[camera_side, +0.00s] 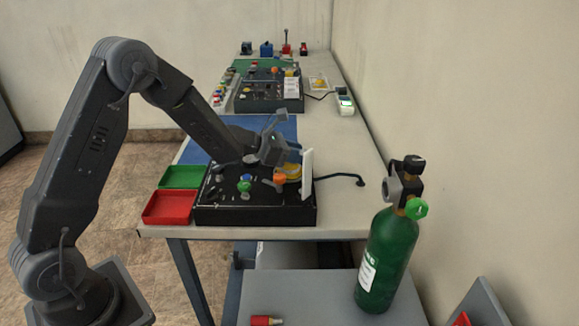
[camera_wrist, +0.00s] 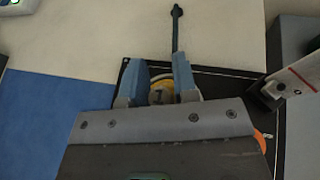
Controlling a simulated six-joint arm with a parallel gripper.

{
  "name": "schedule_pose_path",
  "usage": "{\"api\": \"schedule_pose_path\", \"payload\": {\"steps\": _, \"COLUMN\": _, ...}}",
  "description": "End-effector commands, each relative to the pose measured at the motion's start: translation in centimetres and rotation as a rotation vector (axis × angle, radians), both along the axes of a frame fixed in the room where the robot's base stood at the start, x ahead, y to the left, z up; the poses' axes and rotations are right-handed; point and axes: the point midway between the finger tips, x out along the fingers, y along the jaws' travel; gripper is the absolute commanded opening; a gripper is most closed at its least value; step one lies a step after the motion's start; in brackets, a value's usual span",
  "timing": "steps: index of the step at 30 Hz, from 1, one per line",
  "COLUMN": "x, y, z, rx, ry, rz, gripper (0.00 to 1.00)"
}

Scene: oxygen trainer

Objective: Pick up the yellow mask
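The yellow mask (camera_side: 293,171) is a small round yellow piece on the black trainer box (camera_side: 240,213), beside an upright white panel. In the wrist view the yellow mask (camera_wrist: 160,93) shows between the two blue-grey fingers of my gripper (camera_wrist: 156,80). In the side view my gripper (camera_side: 280,157) is low over the box, right at the mask. The fingers stand apart on either side of the mask. I cannot tell whether they touch it. The mask's lower part is hidden in the wrist view by the gripper body.
Green (camera_side: 183,176) and red (camera_side: 168,207) trays lie left of the box. A green oxygen cylinder (camera_side: 388,250) stands at the right. A blue mat (camera_wrist: 50,110) lies beside the box.

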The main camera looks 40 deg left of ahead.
Motion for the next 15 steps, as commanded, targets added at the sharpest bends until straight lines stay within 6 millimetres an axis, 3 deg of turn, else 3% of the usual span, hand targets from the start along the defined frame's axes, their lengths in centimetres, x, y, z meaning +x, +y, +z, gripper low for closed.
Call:
{"api": "schedule_pose_path", "payload": {"steps": 6, "x": -0.06, "y": 0.01, "z": -0.14, "rx": 0.001, "ry": 0.004, "rz": 0.0, "gripper": 0.01}}
{"api": "schedule_pose_path", "payload": {"steps": 15, "x": -0.1, "y": 0.02, "z": -0.15, "rx": 0.001, "ry": 0.006, "rz": 0.001, "gripper": 0.0}}
